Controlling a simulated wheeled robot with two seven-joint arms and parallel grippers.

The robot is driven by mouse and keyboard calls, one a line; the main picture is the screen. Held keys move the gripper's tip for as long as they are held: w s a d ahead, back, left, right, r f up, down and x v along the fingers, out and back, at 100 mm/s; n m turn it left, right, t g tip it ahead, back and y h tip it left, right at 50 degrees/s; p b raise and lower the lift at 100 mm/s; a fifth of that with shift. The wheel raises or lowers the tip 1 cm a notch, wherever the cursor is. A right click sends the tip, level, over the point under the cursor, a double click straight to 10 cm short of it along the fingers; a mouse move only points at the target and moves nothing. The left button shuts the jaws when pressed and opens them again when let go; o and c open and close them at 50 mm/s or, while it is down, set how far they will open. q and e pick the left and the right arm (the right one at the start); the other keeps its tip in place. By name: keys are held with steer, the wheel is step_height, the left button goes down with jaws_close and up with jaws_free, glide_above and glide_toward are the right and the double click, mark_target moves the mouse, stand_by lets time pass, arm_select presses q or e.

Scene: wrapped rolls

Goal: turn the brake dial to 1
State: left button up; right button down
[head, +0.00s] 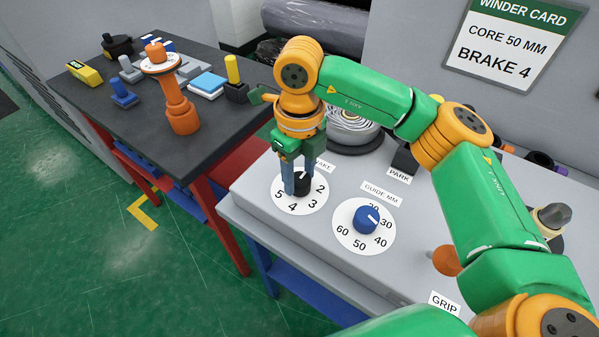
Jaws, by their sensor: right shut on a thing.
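The brake dial is a black knob (302,184) on a white round plate (277,206) at the left of the grey console. The numbers 2, 3, 4 and 5 show on the plate; the 1 is hidden behind my gripper. A label above it is partly covered and reads "AKE". My right gripper (297,188) points down from above and is shut on the black knob. Its fingers cover part of the knob, and I cannot tell clearly which number the knob points to. My left gripper is not in view.
A blue guide dial (366,219) sits close to the right of the brake dial. A wrapped roll (350,128) stands behind my gripper. The winder card (513,40) reads "BRAKE 4". A dark table (140,125) with an orange stand (180,108) and several small items is at left.

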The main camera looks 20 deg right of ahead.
mark_target(299, 178)
steer(key=shift+c, duration=1.5)
jaws_free()
step_height(299, 178, up, 7)
steer(key=shift+r, duration=0.1)
